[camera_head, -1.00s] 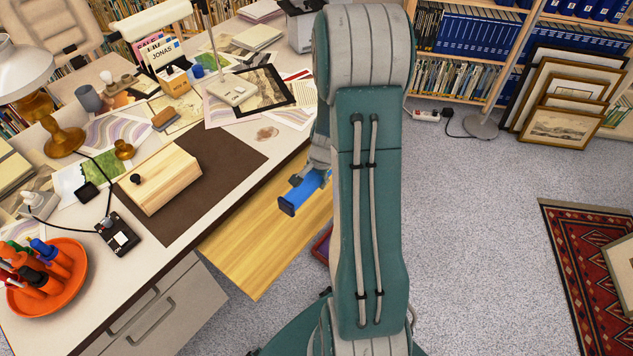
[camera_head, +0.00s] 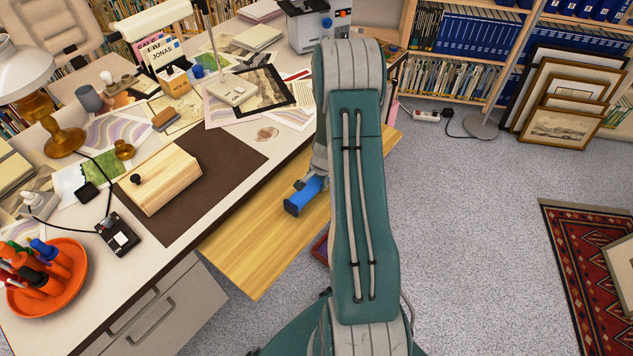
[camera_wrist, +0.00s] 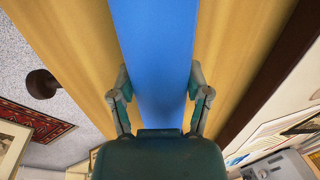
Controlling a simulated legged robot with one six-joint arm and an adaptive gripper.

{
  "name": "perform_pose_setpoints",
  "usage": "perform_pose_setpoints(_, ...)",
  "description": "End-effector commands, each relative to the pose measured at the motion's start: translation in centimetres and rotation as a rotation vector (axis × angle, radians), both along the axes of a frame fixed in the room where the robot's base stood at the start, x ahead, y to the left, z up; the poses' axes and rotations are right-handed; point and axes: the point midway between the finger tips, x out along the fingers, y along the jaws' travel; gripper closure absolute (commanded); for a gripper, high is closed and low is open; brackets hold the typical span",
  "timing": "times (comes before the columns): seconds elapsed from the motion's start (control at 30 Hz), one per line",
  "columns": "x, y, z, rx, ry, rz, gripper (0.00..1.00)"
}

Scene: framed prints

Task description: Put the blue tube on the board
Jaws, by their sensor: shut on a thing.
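The blue tube (camera_head: 303,196) is in my gripper, over the pale wooden board (camera_head: 258,244) that juts out from under the desk top. In the wrist view the blue tube (camera_wrist: 152,50) runs from the top edge down between the two fingers, with the board (camera_wrist: 222,40) behind it on both sides. My gripper (camera_wrist: 157,82) is shut on the tube. In the head view my arm hides much of the gripper and part of the board. I cannot tell whether the tube touches the board.
The desk (camera_head: 205,235) is left of the board, with a wooden box (camera_head: 160,180) on a brown mat (camera_head: 228,150) and an orange dish (camera_head: 72,292) of tubes. A dark round knob (camera_wrist: 42,84) shows beside the board in the wrist view. Open carpet lies to the right.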

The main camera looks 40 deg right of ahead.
Motion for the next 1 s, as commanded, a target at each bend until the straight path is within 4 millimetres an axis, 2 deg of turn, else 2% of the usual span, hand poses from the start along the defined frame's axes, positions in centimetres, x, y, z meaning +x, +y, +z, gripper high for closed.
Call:
perform_pose_setpoints(0.07,0.0,0.0,-0.1,0.000,0.000,0.000,0.93)
perform_pose_setpoints(0.1,0.0,0.0,-0.2,0.001,0.000,-0.001,0.33)
perform_pose_setpoints(0.17,0.0,0.0,-0.1,0.001,0.000,-0.001,0.06)
perform_pose_setpoints(0.2,0.0,0.0,-0.1,0.001,0.000,-0.001,0.03)
perform_pose_setpoints(0.67,0.0,0.0,0.2,0.000,0.000,0.001,0.03)
perform_pose_setpoints(0.77,-0.2,-0.1,1.3,-0.001,-0.002,-0.001,0.03)
perform_pose_setpoints(1.0,-1.1,-0.3,5.8,-0.002,-0.003,-0.001,0.03)
